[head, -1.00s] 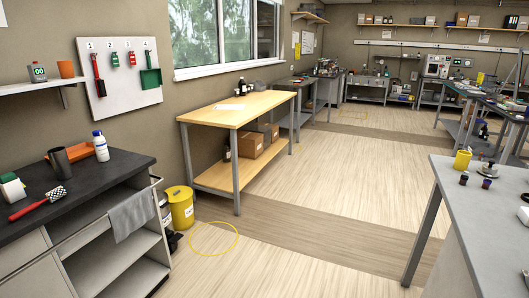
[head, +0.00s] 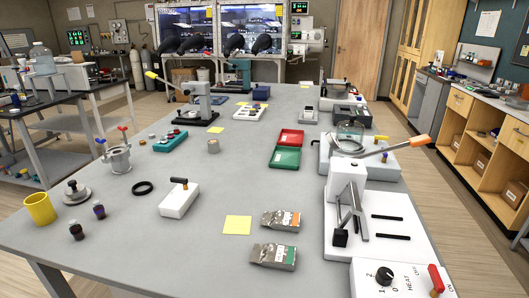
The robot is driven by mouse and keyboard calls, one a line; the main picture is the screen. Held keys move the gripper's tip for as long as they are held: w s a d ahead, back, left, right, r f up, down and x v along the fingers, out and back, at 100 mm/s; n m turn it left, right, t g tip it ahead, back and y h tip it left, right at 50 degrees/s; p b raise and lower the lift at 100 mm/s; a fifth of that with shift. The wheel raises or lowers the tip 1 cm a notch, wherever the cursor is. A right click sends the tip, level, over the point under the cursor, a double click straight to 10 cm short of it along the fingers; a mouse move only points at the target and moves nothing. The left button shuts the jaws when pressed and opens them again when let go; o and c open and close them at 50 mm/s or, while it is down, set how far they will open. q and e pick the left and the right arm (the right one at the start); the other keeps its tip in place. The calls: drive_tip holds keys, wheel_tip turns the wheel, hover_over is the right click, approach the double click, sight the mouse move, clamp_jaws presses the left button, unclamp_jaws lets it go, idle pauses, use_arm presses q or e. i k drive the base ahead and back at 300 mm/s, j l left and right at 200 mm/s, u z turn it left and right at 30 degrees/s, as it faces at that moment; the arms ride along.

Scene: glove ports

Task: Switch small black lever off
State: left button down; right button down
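A small black lever (head: 179,181) sits on top of a white box (head: 179,200), left of the middle of the grey table in the head view. The lever lies about level above the box. I cannot read any on or off marking there. Neither of my grippers shows in the head view.
The long grey table (head: 330,105) also bears a yellow cup (head: 40,208), a black ring (head: 143,188), red and green trays (head: 285,158), two packets and a white press (head: 348,190). A heat control box (head: 400,283) has a black knob and red lever. Glove ports stand behind.

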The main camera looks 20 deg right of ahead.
sight(173, 180)
drive_tip(key=i+j+z, duration=0.25)
drive_tip(key=z, duration=0.2)
drive_tip(key=i+j+z, duration=0.2)
drive_tip(key=j+z, duration=0.2)
drive_tip(key=i+j+z, duration=0.15)
drive_tip(key=j+z, duration=0.3)
drive_tip(key=l, duration=0.1)
